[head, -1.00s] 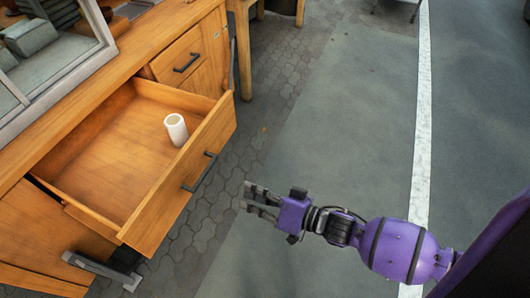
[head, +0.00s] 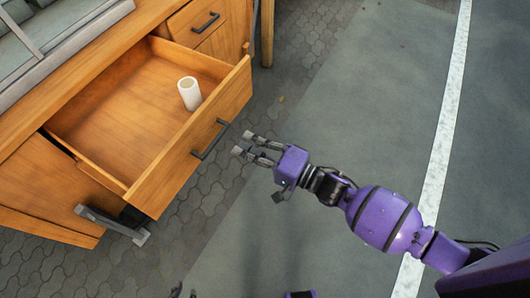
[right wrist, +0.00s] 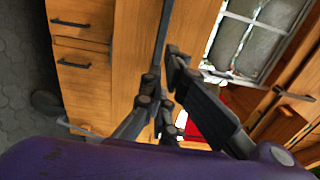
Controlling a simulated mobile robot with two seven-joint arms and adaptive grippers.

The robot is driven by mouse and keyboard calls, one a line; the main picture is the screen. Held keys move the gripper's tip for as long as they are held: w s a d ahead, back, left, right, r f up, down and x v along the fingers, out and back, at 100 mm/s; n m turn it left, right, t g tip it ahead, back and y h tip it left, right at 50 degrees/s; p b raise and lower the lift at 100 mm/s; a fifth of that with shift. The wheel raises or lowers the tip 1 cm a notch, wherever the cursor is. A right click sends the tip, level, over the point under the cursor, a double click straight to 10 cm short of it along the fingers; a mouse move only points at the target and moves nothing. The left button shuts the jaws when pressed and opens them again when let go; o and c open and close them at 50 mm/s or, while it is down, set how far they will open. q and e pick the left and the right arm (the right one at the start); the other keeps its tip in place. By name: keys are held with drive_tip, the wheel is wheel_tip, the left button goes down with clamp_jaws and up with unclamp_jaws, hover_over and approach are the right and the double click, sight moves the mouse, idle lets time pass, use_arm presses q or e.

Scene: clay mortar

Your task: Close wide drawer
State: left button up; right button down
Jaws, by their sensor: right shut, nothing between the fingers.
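The wide drawer (head: 205,135) of the wooden bench is pulled well open in the head view. A dark bar handle (head: 210,139) is on its front. A white hollow cylinder (head: 189,93) stands upright inside the drawer. My right gripper (head: 244,145) is just right of the handle in the head view, apart from it, and holds nothing. The right gripper's dark fingers (right wrist: 165,82) also show in the right wrist view, with wooden fronts beyond them. Small dark tips at the bottom edge of the head view may belong to my left gripper; too little shows to be sure.
A smaller shut drawer (head: 197,25) with a dark handle is at the far end of the bench. A grey metal bracket (head: 115,224) sticks out at the near lower end. Paved floor (head: 330,90) right of the bench is clear.

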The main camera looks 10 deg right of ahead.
sight(222, 134)
drive_tip(key=x, duration=0.4)
use_arm(q)
drive_tip(key=shift+s, duration=0.1)
use_arm(e)
drive_tip(key=shift+w+a, duration=0.3)
